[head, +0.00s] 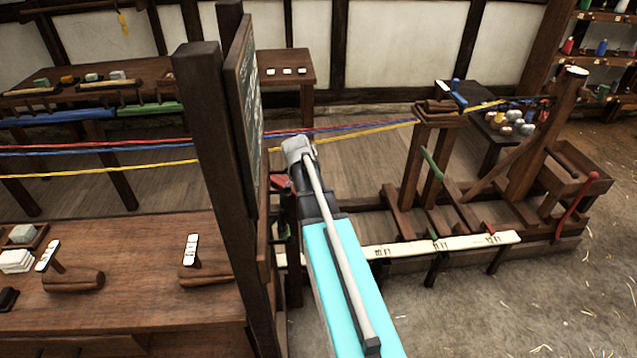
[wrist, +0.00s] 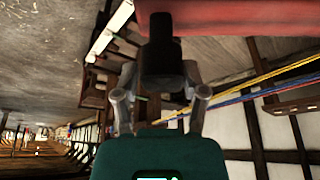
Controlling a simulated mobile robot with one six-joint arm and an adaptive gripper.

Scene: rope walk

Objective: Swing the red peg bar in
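The red peg bar (wrist: 235,22) crosses the top of the wrist view, very close to the camera. A dark cylinder, like a handle (wrist: 160,50), stands in front of it and looks joined to it. My gripper (wrist: 161,75) has one grey finger on each side of this cylinder. The fingertips are at or very near its sides; contact is not clear. In the head view my arm reaches forward past a dark post, and my gripper and the bar are not clearly visible. A small red patch shows beside the post; I cannot tell whether it is the bar.
A dark post (head: 215,170) with a chalkboard (head: 245,110) stands just left of my arm. Red, blue and yellow strands (head: 150,147) run behind it to a wooden frame (head: 437,112). A marked white rail (head: 410,247) lies right of my arm. Floor at lower right is open.

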